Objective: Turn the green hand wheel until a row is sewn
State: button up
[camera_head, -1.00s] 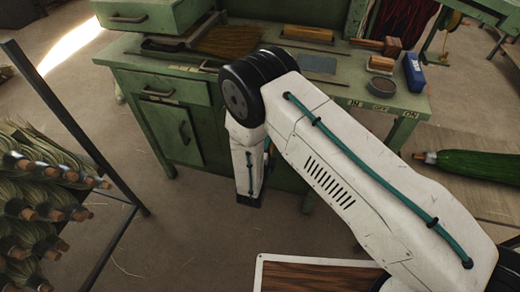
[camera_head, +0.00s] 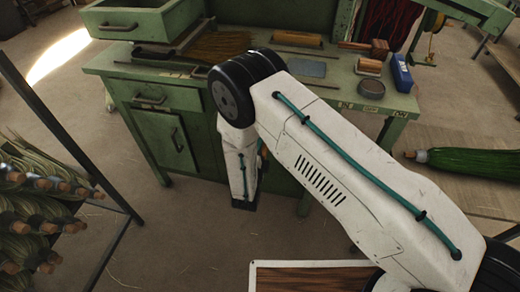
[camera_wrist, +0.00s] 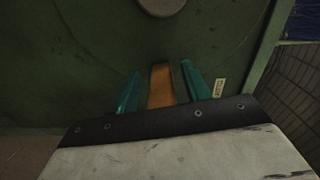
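In the wrist view a large dark green face with a faint curved edge, apparently the green hand wheel (camera_wrist: 85,55), fills the background. A round grey-brown hub (camera_wrist: 160,6) shows at its top. An orange-brown wooden handle (camera_wrist: 161,86) points up between the two teal fingers of my gripper (camera_wrist: 161,85). Narrow gaps show between the handle and the fingers, so the gripper looks open around it. In the head view my arm covers the wheel and the fingertips.
A green workbench (camera_head: 170,78) carries a broom head (camera_head: 216,46), a blue box (camera_head: 401,73) and a round tin (camera_head: 371,88). A rack of brooms (camera_head: 35,215) stands at left. A green broom (camera_head: 465,162) lies at right. Floor is clear between the rack and bench.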

jog(key=v, duration=0.8)
jog(key=shift+d, duration=0.1)
dwell(0.4)
